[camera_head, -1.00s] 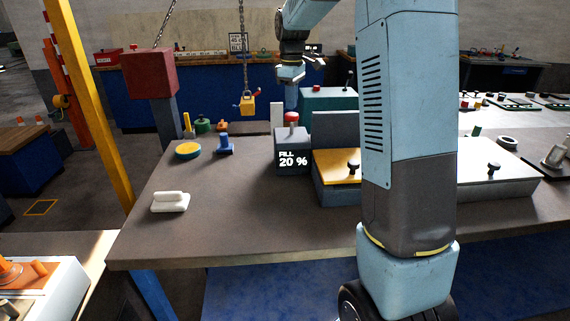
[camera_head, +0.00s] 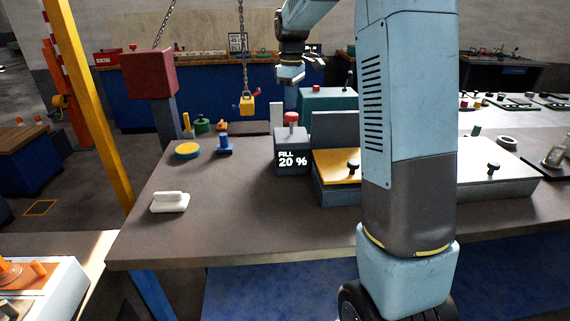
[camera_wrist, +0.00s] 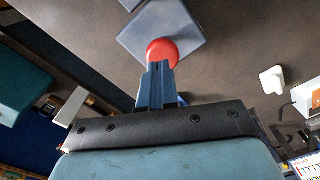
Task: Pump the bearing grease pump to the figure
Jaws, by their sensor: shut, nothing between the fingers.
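The grease pump (camera_head: 290,148) is a grey-blue box on the workbench, with a display reading "FILL 20 %". On its top is a red knob (camera_head: 291,117) on a pale stem. In the wrist view the red knob (camera_wrist: 162,51) stands in front of the pump's square top (camera_wrist: 150,22). My gripper (camera_head: 291,104) is above the knob, pointing down. In the wrist view its fingers (camera_wrist: 157,72) are shut and empty, and their tips overlap the knob's edge. I cannot tell whether they touch it.
A grey box with a yellow top (camera_head: 336,166) stands right of the pump. A blue knobbed piece (camera_head: 224,147), a round yellow-topped tin (camera_head: 188,151) and a white block (camera_head: 170,202) are to the left. A yellow block (camera_head: 247,105) hangs on a chain behind.

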